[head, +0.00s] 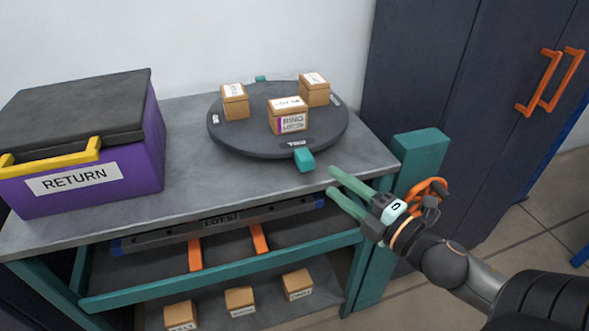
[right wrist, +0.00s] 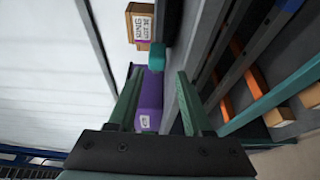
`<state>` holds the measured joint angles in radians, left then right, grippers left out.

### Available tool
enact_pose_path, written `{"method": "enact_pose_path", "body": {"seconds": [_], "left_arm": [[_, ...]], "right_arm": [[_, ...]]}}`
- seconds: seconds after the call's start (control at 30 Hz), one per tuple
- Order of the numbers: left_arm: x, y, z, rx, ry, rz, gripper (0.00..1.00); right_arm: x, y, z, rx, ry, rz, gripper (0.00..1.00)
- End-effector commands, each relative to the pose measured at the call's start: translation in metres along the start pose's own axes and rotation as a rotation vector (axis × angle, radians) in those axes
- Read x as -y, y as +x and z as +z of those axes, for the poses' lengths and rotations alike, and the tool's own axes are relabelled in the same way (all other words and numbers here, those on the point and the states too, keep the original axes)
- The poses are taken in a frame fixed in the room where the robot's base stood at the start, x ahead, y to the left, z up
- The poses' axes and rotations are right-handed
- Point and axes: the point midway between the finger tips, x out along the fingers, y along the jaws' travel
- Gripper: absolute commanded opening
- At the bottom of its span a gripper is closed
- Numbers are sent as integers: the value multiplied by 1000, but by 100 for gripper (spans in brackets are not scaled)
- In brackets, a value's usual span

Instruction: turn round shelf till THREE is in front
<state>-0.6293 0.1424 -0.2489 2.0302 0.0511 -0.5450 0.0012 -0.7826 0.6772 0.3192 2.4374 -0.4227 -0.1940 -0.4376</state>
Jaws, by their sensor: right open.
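The round shelf (head: 232,142) is a dark grey turntable on the grey bench top, carrying three cardboard boxes. Small white labels sit on its rim. The front label (head: 297,143) is too small to read surely, perhaps TWO. A teal knob (head: 304,160) sticks out at the front rim, and another (head: 260,79) shows at the back. My right gripper (head: 333,182) is open and empty, right of the front knob and near the bench edge, apart from it. In the right wrist view the knob (right wrist: 156,55) appears beyond the open fingers (right wrist: 160,74). My left gripper is not in view.
A purple RETURN bin (head: 100,160) with a yellow handle stands on the bench at left. Below are a LOT 57 bar (head: 215,226) and a lower shelf with three boxes (head: 240,301). A teal post (head: 418,165) and dark cabinet (head: 440,80) stand at right.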

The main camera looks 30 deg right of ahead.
Motion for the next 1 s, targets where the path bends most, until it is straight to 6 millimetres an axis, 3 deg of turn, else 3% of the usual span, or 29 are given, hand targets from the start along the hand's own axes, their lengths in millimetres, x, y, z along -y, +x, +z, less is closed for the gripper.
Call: {"method": "enact_pose_path", "body": {"seconds": [0.17,1.0], "left_arm": [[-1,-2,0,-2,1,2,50],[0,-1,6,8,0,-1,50]], "right_arm": [[-5,10,-2,-10,-22,13,50],[-5,103,-1,-5,-19,9,50]]}}
